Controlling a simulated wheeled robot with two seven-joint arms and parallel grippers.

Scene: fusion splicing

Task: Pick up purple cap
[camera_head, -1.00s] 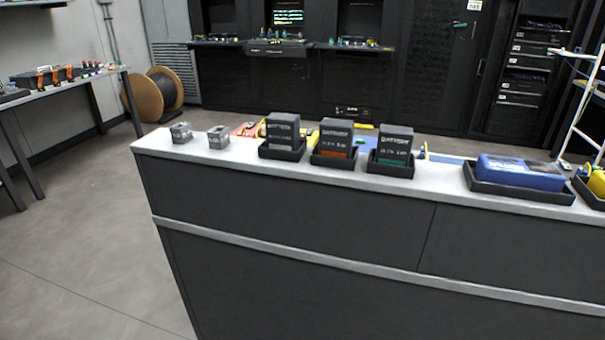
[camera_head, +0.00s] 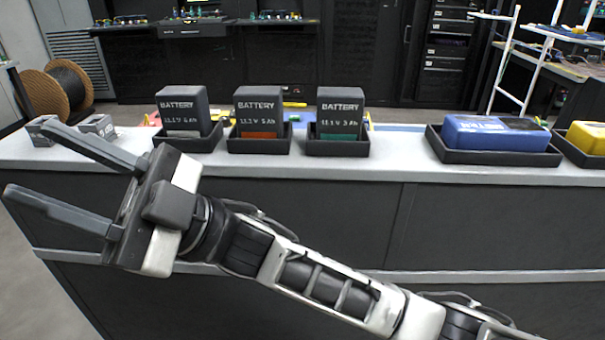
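I cannot see a purple cap in the head view. My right gripper (camera_head: 27,157) reaches in from the right and is open, its two grey fingers spread and pointing left, with nothing between them. It is in front of the counter's left end, and its upper finger overlaps the small grey metal blocks in the picture. My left gripper is not in view.
The counter (camera_head: 395,167) holds two grey metal blocks (camera_head: 99,127), several dark batteries (camera_head: 258,105) in black trays, a blue pack (camera_head: 495,133) and a yellow item (camera_head: 588,137).

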